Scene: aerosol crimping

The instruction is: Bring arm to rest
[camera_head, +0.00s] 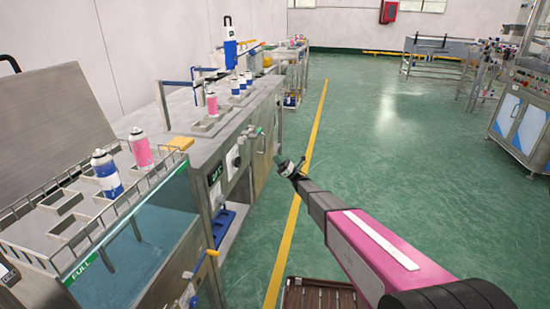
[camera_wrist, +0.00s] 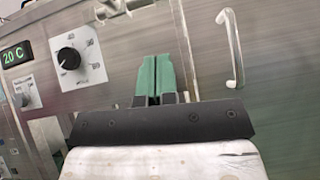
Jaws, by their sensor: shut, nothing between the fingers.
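My arm reaches out from the lower right in the head view, over the green floor. My gripper (camera_head: 279,161) is at its far end, in front of the steel crimping bench (camera_head: 205,148). In the wrist view my gripper (camera_wrist: 158,75) shows as two green fingers, closed together with nothing between them. Behind them is the bench's steel front panel (camera_wrist: 200,60), with a dial (camera_wrist: 69,59), a green-lit display (camera_wrist: 14,55) and a metal handle (camera_wrist: 231,48). I cannot tell how wide the gap between fingertips and panel is.
A blue-and-white can (camera_head: 106,173) and a pink can (camera_head: 141,148) stand in the rack at left. Another pink can (camera_head: 212,104) and several blue ones stand on the bench. A brown slatted crate (camera_head: 322,296) is below my arm. Open floor (camera_head: 400,150) lies right of the yellow line.

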